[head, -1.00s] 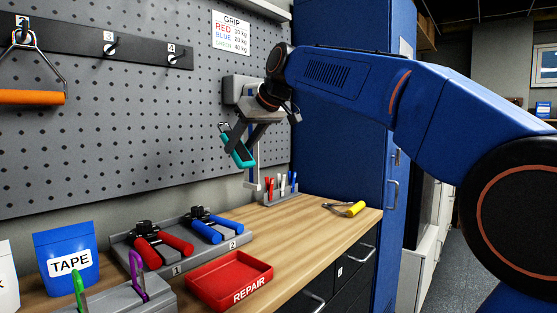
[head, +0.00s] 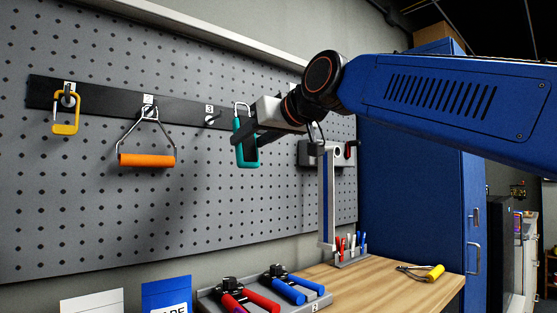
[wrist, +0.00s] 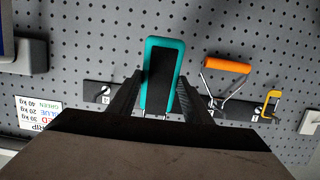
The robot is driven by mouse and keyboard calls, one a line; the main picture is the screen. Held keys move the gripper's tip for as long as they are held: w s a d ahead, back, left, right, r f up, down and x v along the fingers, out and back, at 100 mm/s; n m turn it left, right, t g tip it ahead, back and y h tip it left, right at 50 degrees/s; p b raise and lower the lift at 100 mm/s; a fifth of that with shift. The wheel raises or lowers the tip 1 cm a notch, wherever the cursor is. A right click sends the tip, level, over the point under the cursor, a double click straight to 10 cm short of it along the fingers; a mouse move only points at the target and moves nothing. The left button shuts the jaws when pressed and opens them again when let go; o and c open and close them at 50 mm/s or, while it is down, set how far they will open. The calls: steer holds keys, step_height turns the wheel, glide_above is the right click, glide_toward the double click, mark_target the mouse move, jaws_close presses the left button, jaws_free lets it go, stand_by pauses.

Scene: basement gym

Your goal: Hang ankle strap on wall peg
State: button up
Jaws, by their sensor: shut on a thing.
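The ankle strap (head: 249,157) is a teal loop with a metal ring at its top. My gripper (head: 240,139) is shut on it and holds it upright in front of the peg rail (head: 188,116). In the wrist view the strap (wrist: 178,62) sits between both fingers (wrist: 160,88). Peg 3 (head: 211,121) is bare, just left of the strap in the head view. Peg 4 is hidden behind the strap and gripper in the head view. A bare peg (wrist: 104,97) shows left of the strap in the wrist view. The ring appears apart from any peg.

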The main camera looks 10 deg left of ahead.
steer(key=w+a, duration=0.6)
steer(key=a, duration=0.3)
steer(key=shift+a+f+y, duration=0.3)
steer(key=shift+f, duration=0.15)
stand_by(1.7)
stand_by(0.7)
steer(key=o, duration=1.2)
steer(key=v, duration=1.7)
steer(key=shift+s, duration=0.15)
